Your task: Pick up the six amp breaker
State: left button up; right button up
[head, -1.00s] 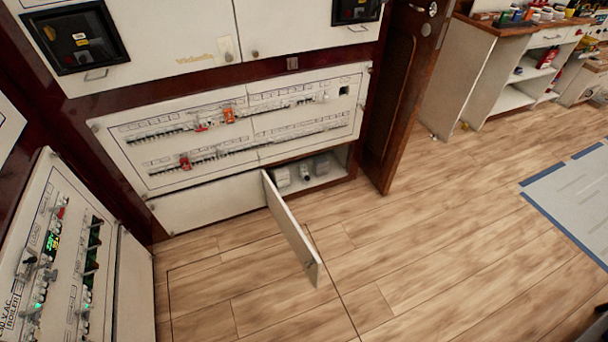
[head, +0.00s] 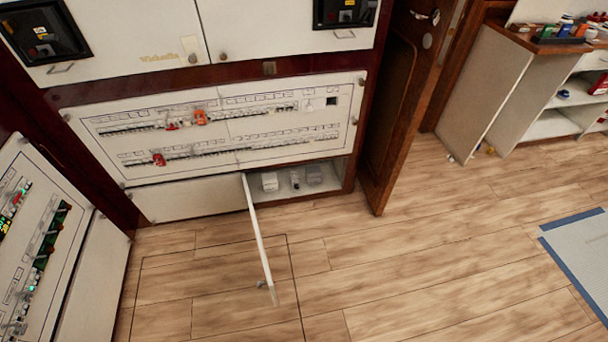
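Below the white breaker panel (head: 225,121), a low compartment stands open, its white door (head: 259,240) swung out over the floor. Inside are a pale block (head: 270,181), a small narrow item (head: 295,179) and a grey block (head: 314,175). They are too small to read, so I cannot tell which, if any, is the six amp breaker. The panel carries two rows of breakers with a few red or orange pieces, such as the orange one (head: 200,117). Neither of my grippers is in view.
A second panel (head: 45,235) with green lights stands at the left. A brown wooden door (head: 395,110) stands open right of the compartment. White shelving (head: 550,95) is at the upper right. The wooden floor (head: 400,250) in front is clear, with a blue-edged mat (head: 590,250) at the right.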

aim_at(294, 177)
jog(key=i+l+u, duration=0.15)
jog(key=i+l, duration=0.45)
jog(key=i+l+u, duration=0.15)
jog(key=i+l, duration=0.4)
jog(key=l, duration=0.2)
